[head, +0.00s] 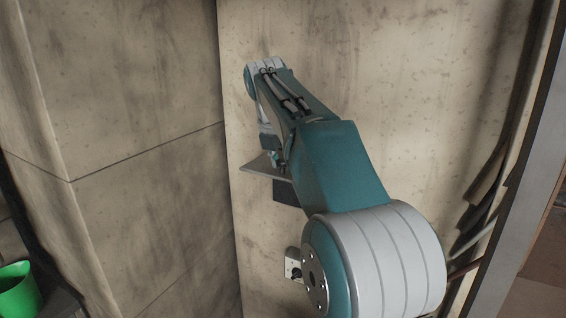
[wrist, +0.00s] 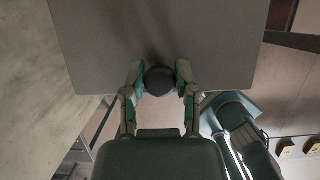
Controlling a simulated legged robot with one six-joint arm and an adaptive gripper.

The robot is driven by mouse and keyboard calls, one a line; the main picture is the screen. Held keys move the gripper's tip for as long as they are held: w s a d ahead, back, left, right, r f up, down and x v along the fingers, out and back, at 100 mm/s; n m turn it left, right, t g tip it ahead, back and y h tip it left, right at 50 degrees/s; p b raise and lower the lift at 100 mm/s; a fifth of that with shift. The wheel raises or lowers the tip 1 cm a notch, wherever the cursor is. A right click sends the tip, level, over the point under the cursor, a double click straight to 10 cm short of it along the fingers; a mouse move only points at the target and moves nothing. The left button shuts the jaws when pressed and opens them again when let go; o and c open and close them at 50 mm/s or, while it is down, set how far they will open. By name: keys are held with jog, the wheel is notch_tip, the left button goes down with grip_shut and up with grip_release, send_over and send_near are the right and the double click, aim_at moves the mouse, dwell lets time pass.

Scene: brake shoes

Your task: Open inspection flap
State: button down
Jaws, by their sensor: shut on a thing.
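The inspection flap (head: 258,166) is a flat grey plate that juts out from the wall, roughly level, in the head view. A dark opening or box (head: 286,193) shows just below it. In the wrist view the flap (wrist: 165,30) fills the upper middle, with a round dark knob (wrist: 160,85) at its near edge. My gripper (wrist: 159,74) is shut on the knob, one finger on each side. In the head view my arm hides part of the flap, and the gripper is mostly hidden.
A stained concrete wall (head: 170,80) stands behind and to the left. A small pale fitting (head: 292,265) sits on the wall below the flap. Cables (head: 490,190) run down at the right. A green bucket (head: 18,290) stands at the lower left.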

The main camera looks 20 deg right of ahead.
jog(key=shift+c, duration=1.9)
grip_release()
jog(key=shift+w+a, duration=0.1)
jog(key=v, duration=1.2)
